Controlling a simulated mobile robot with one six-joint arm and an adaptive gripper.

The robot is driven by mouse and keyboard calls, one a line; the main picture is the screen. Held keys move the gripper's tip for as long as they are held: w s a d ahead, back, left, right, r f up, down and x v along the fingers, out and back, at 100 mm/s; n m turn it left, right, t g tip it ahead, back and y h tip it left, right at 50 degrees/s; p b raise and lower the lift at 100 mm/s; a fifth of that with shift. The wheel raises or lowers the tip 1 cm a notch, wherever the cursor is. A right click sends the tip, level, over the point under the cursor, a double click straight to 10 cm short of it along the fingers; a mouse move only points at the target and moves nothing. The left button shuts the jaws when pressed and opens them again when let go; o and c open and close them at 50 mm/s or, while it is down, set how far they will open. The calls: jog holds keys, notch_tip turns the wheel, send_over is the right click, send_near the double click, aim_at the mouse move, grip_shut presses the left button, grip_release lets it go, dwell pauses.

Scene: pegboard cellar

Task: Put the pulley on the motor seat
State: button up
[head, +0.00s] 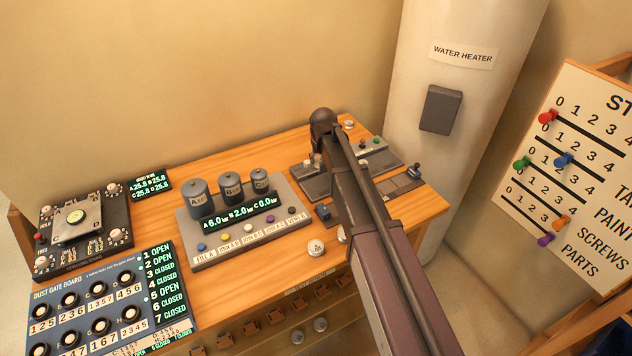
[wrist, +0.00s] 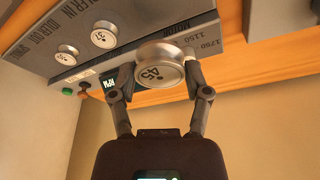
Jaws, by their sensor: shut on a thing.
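In the wrist view my gripper (wrist: 158,84) is shut on a round silver pulley (wrist: 160,72) with a pale, numbered face. The pulley is held between the two fingertips, close to a grey panel (wrist: 125,42) lettered MOTOR, 1150 and 1750. I cannot tell whether the pulley touches the panel. The motor seat itself does not show clearly; the pulley and fingers may hide it.
Two more numbered discs (wrist: 104,37) (wrist: 68,51) sit on the panel beside the held pulley. A lettered disc (head: 316,248) lies near the bench's front edge. A canister console (head: 205,250) stands left of my arm. The water heater (head: 455,100) rises behind right.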

jog(key=shift+s+a, duration=0.1)
jog(key=shift+a, duration=0.1)
jog(key=shift+s+a, duration=0.1)
jog(key=shift+s, duration=0.1)
jog(key=s+a+f+b, duration=0.1)
jog(key=s, duration=0.4)
jog(key=s+a+f+b, duration=0.1)
jog(key=s+a, duration=0.1)
jog(key=s, duration=0.3)
jog(key=s+a+f+b, duration=0.1)
jog(key=s, duration=0.4)
jog(key=shift+a+f, duration=0.2)
jog(key=shift+f, duration=0.05)
jog(key=shift+w, duration=0.1)
jog(key=w+d, duration=0.1)
jog(key=w, duration=0.3)
jog(key=w+d+b, duration=0.1)
jog(key=w, duration=0.3)
jog(key=w+d+f, duration=0.1)
jog(key=w+d, duration=0.1)
jog(key=w, duration=0.2)
jog(key=shift+w+f+b, duration=0.1)
jog(key=shift+w+b, duration=0.25)
jog(key=shift+w, duration=0.05)
jog(key=shift+w, duration=0.1)
